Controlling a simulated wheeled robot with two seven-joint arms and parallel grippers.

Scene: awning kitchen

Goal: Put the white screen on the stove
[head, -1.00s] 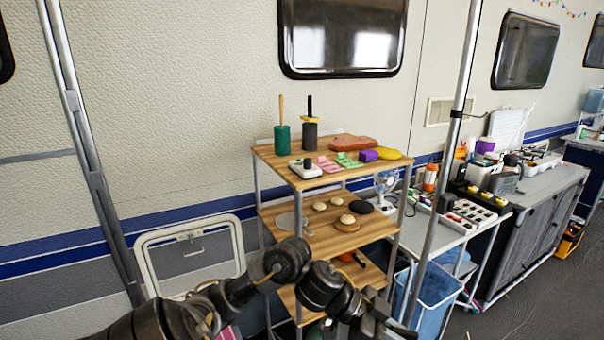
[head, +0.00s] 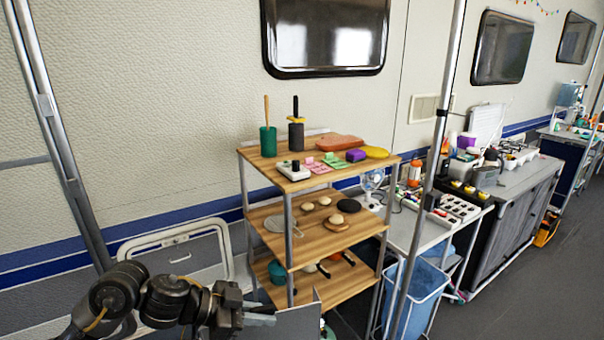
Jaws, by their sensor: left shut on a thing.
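My left gripper (head: 258,314) is low in the head view, in front of the wooden shelf. It is shut on a flat pale grey panel (head: 298,323), which may be the white screen; its lower part is cut off by the frame. The stove (head: 518,152), white with dark burner parts, is far off at the right on top of the long grey cabinet. Another upright white panel (head: 487,125) stands behind the items near the stove. My right gripper is out of view.
The wooden shelf (head: 330,242) holds several foods and utensils. A blue bin (head: 420,290) is below. Open dark floor (head: 540,290) lies in front of the long cabinet (head: 520,215).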

